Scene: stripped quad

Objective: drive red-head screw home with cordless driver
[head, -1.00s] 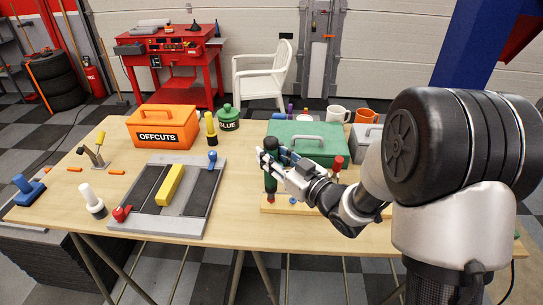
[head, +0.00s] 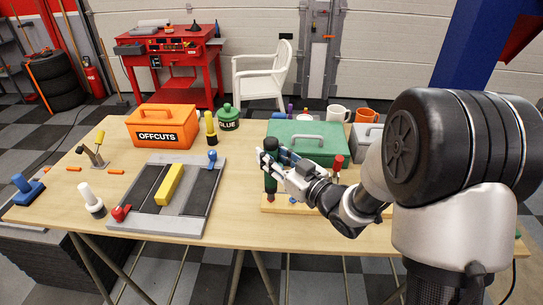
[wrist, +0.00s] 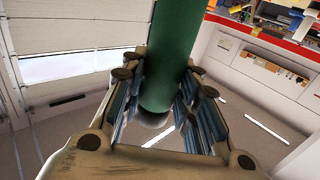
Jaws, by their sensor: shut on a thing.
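My gripper (head: 271,161) is shut on the green cordless driver (head: 270,184), which stands upright with a dark top. The wrist view shows the driver's green body (wrist: 170,60) between the two fingers. Under the driver is a small dark red piece (head: 270,197) at the left end of a pale wooden board (head: 318,209). I cannot tell whether it is the red screw head or the driver's tip, or whether they touch. A blue piece (head: 293,201) sits on the board just right of it.
A green case (head: 308,142) stands close behind my gripper. The table (head: 240,185) is clear between tray and board.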

